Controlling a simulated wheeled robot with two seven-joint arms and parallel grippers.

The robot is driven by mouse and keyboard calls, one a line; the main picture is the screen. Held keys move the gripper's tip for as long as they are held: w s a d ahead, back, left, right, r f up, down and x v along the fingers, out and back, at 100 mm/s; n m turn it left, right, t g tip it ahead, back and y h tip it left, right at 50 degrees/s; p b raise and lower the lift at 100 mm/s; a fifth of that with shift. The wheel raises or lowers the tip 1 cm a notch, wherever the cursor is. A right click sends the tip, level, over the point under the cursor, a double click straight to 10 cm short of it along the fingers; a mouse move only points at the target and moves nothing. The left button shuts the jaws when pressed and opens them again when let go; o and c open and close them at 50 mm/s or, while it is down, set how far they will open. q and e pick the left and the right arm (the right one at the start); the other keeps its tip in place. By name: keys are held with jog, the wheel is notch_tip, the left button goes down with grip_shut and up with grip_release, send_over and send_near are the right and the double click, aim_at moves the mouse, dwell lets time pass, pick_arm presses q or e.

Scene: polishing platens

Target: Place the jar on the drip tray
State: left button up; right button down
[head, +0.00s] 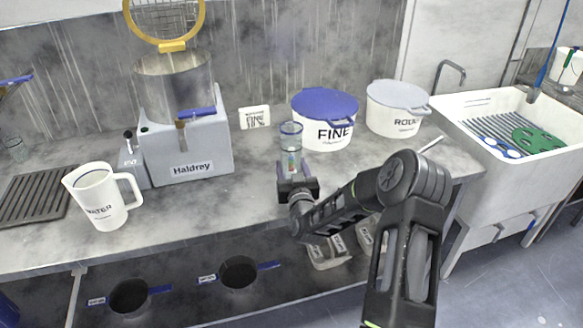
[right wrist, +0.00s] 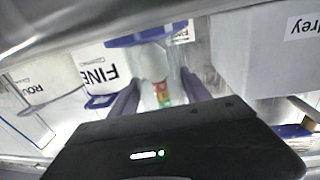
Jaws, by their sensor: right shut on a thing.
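The jar (head: 290,143) is a clear glass cylinder with a bluish rim and coloured marks low on its side. It is upright between the fingers of my right gripper (head: 292,170), which is shut on it above or at the worktop; I cannot tell if its base touches. The right wrist view shows the jar (right wrist: 160,85) between the two fingers of the gripper (right wrist: 163,95). The drip tray (head: 36,194) is a dark, ribbed rectangle on the worktop at far left, well away from the jar. My left gripper is not in view.
A white water jug (head: 100,198) and the grey Haldrey machine (head: 186,150) stand between tray and jar. A blue-lidded FINE tub (head: 326,120) is just behind the jar. A ROUGH tub (head: 396,108) and sink (head: 520,130) are to the right.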

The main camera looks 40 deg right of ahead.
jog(key=c, duration=0.5)
grip_release()
jog(key=shift+p, duration=0.7)
jog(key=b+v, duration=0.3)
jog(key=v, duration=0.4)
jog(key=shift+s+a+f, duration=0.1)
jog(key=shift+s+a, duration=0.05)
jog(key=shift+a, duration=0.1)
jog(key=shift+s+a, duration=0.1)
jog(key=shift+s, duration=0.1)
